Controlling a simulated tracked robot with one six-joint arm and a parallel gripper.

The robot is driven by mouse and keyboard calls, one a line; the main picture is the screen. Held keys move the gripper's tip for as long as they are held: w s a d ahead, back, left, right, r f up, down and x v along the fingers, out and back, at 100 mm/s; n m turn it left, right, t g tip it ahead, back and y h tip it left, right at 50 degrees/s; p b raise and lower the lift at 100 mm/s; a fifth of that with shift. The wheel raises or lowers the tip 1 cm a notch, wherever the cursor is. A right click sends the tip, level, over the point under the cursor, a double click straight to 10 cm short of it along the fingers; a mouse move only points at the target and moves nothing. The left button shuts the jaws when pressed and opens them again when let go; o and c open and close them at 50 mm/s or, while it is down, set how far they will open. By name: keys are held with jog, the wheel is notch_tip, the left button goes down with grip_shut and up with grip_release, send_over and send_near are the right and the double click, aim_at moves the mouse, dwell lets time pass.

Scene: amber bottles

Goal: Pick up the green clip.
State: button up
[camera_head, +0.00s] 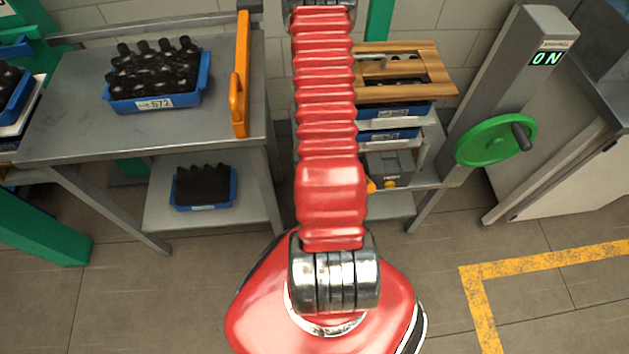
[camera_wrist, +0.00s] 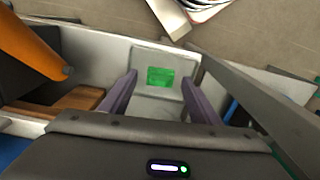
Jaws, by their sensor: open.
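A small green rectangular piece, which looks like the green clip (camera_wrist: 160,77), shows in the wrist view on a pale grey surface (camera_wrist: 158,108). My gripper (camera_wrist: 159,79) is open, with one purple-grey finger on each side of the green piece in the picture. No contact shows between the fingers and the piece, and I cannot tell how far it lies beyond the fingertips. In the head view my red arm reaches up out of the top of the picture. Neither my gripper nor the green clip shows there.
In the wrist view an orange part (camera_wrist: 30,45) and wood (camera_wrist: 75,98) lie left; a grey bar (camera_wrist: 250,95) runs along the right. In the head view, a bottle crate (camera_head: 155,100) stands on the left bench, a wooden rack (camera_head: 437,68) and green handwheel (camera_head: 490,140) right.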

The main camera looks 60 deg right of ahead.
jog(key=shift+c, duration=0.7)
jog(key=c, duration=1)
jog(key=shift+o, duration=0.2)
jog(key=shift+r, duration=0.15)
notch_tip(320, 180, up, 18)
dwell(0.8)
